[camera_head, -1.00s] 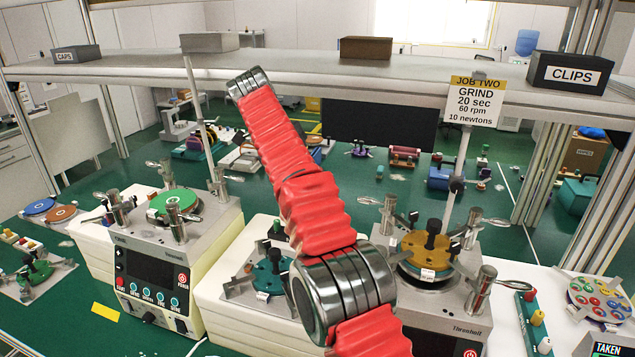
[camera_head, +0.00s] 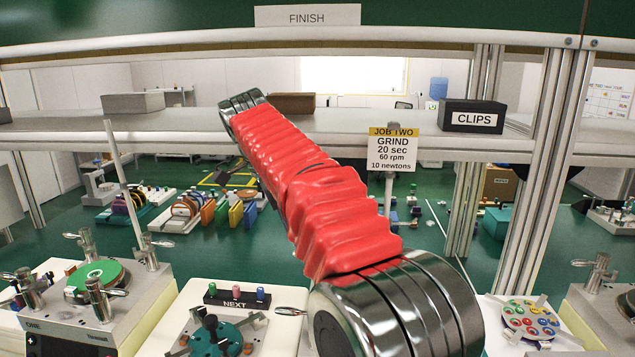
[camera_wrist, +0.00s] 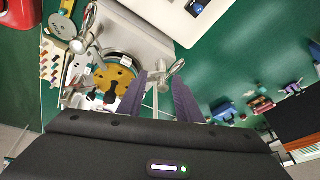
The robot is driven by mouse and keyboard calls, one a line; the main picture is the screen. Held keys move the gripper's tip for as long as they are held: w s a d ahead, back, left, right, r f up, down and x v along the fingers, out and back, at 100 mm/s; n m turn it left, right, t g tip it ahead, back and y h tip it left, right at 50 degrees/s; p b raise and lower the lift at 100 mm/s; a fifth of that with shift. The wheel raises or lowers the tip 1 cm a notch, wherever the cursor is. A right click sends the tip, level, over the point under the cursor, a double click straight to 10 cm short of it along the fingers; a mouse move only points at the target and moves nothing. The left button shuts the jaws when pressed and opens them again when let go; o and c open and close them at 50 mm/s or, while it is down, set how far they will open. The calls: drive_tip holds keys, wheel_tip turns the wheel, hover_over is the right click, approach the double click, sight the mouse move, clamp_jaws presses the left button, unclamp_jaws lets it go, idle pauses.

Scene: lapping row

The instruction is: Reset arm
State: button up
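My red-sleeved arm with metal rings crosses the middle of the head view, rising from lower right to upper left. Its far end is in front of the shelf; my gripper does not show there. In the wrist view my gripper (camera_wrist: 159,88) has its two dark purple fingers spread apart, with nothing seen held between them. A lapping machine with a yellow disc (camera_wrist: 115,75) lies beyond the fingers, and a thin pole shows in the gap. I cannot tell the distance to it.
A shelf (camera_head: 350,145) spans the head view with a CLIPS box (camera_head: 472,117) and a JOB TWO sign (camera_head: 392,150). A machine with a green disc (camera_head: 97,275) stands left. A NEXT block (camera_head: 237,297) and teal fixture (camera_head: 215,338) stand beside my arm. An upright post (camera_head: 545,170) stands right.

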drive_tip(key=s+d+n+t+y, duration=0.1)
drive_tip(key=s+d+n+y, duration=0.1)
drive_tip(key=s+d+n, duration=0.85)
drive_tip(key=s+d+f+n, duration=0.1)
drive_tip(key=s+d+f, duration=0.2)
drive_tip(key=s, duration=0.3)
drive_tip(key=s+d+f+n+t, duration=0.1)
drive_tip(key=s+d+f, duration=0.3)
drive_tip(key=s+f, duration=0.2)
drive_tip(key=s+d+f+n+t+y, duration=0.1)
drive_tip(key=s+d+f, duration=0.2)
drive_tip(key=s+f, duration=0.2)
drive_tip(key=shift+s+d+f, duration=0.25)
drive_tip(key=shift+s, duration=1.45)
idle(0.5)
